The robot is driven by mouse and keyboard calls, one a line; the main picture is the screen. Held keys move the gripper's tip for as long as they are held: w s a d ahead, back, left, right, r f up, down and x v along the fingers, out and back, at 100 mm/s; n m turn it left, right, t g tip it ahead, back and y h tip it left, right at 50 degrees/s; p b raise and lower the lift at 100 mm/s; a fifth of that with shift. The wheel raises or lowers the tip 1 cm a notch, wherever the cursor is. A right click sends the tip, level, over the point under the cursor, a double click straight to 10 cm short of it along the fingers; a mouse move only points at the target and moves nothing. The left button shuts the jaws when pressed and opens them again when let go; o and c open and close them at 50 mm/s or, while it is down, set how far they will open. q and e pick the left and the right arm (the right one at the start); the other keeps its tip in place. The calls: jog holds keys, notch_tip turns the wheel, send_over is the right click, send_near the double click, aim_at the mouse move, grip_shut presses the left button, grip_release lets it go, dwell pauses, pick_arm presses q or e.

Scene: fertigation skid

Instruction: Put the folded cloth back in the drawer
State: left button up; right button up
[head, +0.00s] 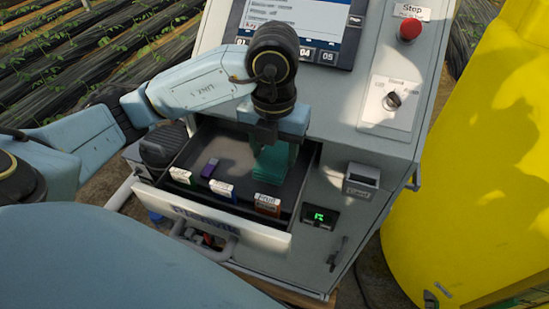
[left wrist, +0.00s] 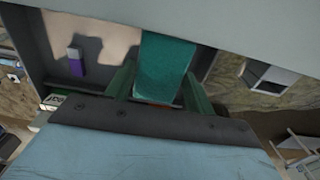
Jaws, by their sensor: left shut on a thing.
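The folded cloth (head: 272,166) is a teal-green block in the right part of the open drawer (head: 222,231). It also shows in the left wrist view (left wrist: 164,68). My left gripper (head: 277,142) points down over the drawer and is shut on the cloth, with its green fingers (left wrist: 157,85) on both sides of it. I cannot tell whether the cloth rests on the drawer floor or hangs just above it. My right gripper is not in view.
The panel above carries a screen (head: 300,25), a red stop button (head: 410,29) and a knob (head: 392,101). A yellow tank (head: 470,190) stands at right.

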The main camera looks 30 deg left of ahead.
aim_at(274, 156)
pick_arm(q)
jog(key=shift+f, duration=1.35)
jog(key=o, duration=0.9)
jog(key=shift+f, duration=0.1)
notch_tip(274, 156, up, 12)
jog(key=shift+r+p, duration=0.15)
jog(key=shift+p, duration=0.45)
